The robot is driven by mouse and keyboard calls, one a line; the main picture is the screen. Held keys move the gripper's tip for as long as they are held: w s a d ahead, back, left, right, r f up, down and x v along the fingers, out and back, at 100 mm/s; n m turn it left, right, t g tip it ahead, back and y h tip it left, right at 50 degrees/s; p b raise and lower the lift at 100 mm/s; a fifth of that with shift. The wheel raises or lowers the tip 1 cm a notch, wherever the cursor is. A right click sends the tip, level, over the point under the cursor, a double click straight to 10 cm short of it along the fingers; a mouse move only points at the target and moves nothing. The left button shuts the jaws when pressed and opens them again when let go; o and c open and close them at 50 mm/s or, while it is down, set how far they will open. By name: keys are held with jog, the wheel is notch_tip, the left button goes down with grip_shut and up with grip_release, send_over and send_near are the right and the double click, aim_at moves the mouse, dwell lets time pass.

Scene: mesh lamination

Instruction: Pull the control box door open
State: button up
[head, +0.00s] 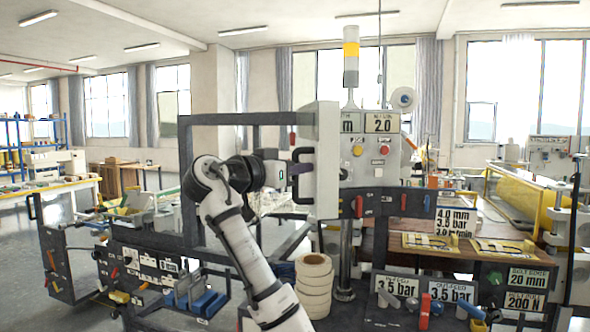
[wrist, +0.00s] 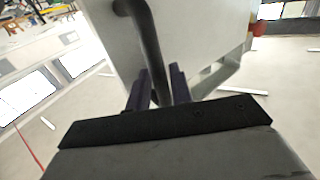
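The control box (head: 368,172) stands on a post, with buttons and "m" and "2.0" plates on it. Its white door panel (head: 328,160) shows at the box's left side, tall and narrow; I cannot tell how far it stands open. A black bar handle (head: 300,152) is on the panel's left side. My gripper (head: 292,171) is at this handle, reaching it from the left. In the wrist view, the dark handle (wrist: 142,35) runs down between my two dark fingers (wrist: 161,88), with no clear gap on either side.
A dark frame (head: 225,119) stands behind my arm. White tape rolls (head: 314,285) are stacked below the box. A wooden bench (head: 405,240) with plates and signs is at right. A low cart (head: 150,265) with tools is at left. Open floor lies at far left.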

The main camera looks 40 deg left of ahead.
jog(key=shift+o, duration=0.7)
jog(key=shift+f, duration=0.15)
jog(key=shift+s+a, duration=0.1)
jog(key=shift+s, duration=0.1)
jog(key=s+a+b, duration=0.1)
jog(key=s+b, duration=0.3)
jog(key=s, duration=0.9)
jog(key=shift+s+a, duration=0.15)
jog(key=shift+a, duration=0.05)
